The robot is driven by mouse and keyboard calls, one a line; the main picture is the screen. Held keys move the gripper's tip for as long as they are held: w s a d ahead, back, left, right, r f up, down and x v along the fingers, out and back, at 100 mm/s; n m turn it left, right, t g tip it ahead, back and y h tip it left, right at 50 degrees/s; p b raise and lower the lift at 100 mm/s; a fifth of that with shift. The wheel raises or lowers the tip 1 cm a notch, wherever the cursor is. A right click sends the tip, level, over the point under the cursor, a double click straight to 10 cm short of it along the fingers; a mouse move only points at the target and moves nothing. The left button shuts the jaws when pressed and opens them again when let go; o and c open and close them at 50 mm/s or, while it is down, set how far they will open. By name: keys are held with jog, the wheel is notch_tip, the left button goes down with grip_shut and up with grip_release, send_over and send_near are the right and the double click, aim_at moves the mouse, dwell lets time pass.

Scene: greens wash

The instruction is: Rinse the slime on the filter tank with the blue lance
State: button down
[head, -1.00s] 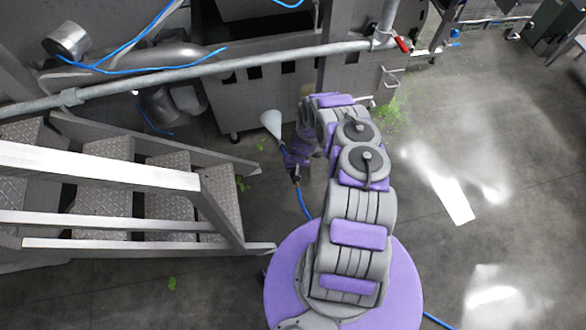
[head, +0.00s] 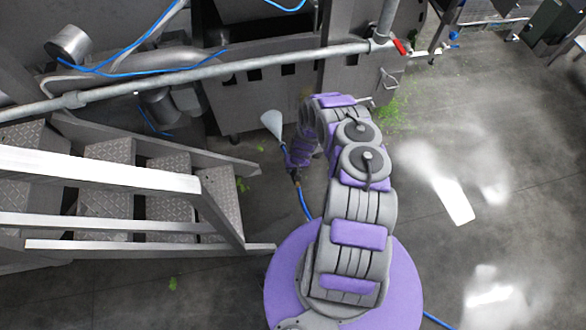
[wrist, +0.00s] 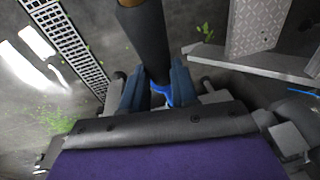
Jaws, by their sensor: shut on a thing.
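The lance is in my gripper (head: 299,155), which is shut on it. In the wrist view its dark body and blue part (wrist: 150,45) stand between the two fingers of my gripper (wrist: 155,88). In the head view a pale cone (head: 272,126) opens up and left from the lance, toward the grey steel tank housing (head: 245,100); I cannot tell whether it is spray or a nozzle. A faint yellowish patch (head: 306,92) shows on the housing just above my arm, partly hidden by it. Whether it is slime is unclear.
Metal steps with a railing (head: 110,180) stand close on the left. A grey pipe (head: 230,65) crosses in front of the housing. Green growth (head: 390,112) lies on the floor to the right, with small bits near the steps. A blue hose (head: 304,203) trails below my gripper. Floor at right is open.

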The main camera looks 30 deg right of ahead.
notch_tip(320, 180, up, 9)
jog(key=d+p, duration=0.1)
jog(key=p, duration=0.7)
jog(key=shift+s+f+p, duration=0.15)
jog(key=shift+p, duration=0.15)
dwell(0.6)
jog(key=shift+d, duration=0.15)
jog(key=s+d+p, duration=0.1)
jog(key=s+d, duration=0.2)
jog(key=d, duration=0.7)
jog(key=s+d+p, duration=0.1)
jog(key=s+d, duration=0.2)
jog(key=d, duration=0.7)
jog(key=shift+d, duration=0.2)
dwell(2.7)
jog(key=shift+r, duration=0.25)
